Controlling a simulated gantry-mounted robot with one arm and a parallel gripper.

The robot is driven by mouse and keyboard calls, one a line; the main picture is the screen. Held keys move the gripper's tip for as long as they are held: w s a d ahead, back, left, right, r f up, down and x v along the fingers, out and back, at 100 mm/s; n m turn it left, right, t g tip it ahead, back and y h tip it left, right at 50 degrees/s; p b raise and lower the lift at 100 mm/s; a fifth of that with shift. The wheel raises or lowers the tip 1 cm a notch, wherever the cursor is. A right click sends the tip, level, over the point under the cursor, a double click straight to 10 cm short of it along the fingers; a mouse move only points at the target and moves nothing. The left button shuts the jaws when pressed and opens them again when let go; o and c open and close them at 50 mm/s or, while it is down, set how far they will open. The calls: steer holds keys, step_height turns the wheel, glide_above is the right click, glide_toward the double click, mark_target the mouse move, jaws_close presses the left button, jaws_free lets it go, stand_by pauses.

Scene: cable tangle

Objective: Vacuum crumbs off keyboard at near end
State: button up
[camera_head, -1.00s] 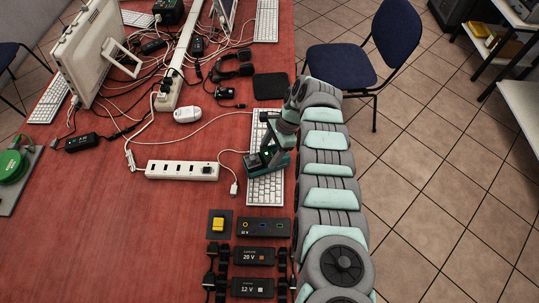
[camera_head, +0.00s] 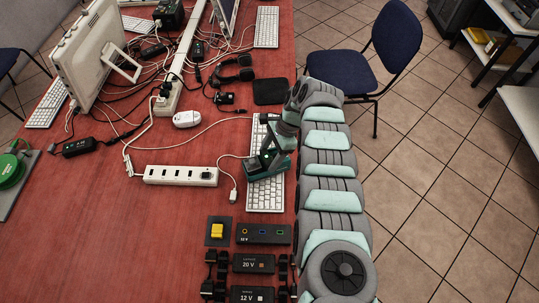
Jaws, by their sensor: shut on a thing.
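A white keyboard (camera_head: 265,199) lies lengthwise along the right edge of the red table. My gripper (camera_head: 268,163) is above the middle of the keyboard, where its arm reaches in from the right. It is shut on a small dark green device, which is seen from above and hard to make out against the gripper. The gripper and device hide the middle keys; the near and far ends show. Crumbs are too small to tell.
A white power strip (camera_head: 181,175) and a cable plug (camera_head: 233,194) lie left of the keyboard. A white mouse (camera_head: 186,119), a headset (camera_head: 234,73) and a black pad (camera_head: 270,91) are farther back. Nearer are a yellow switch (camera_head: 217,230) and a 20 V box (camera_head: 254,263).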

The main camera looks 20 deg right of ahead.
steer(key=shift+r, duration=0.1)
step_height(320, 180, up, 7)
steer(key=p, duration=0.7)
steer(key=shift+p, duration=0.3)
stand_by(0.3)
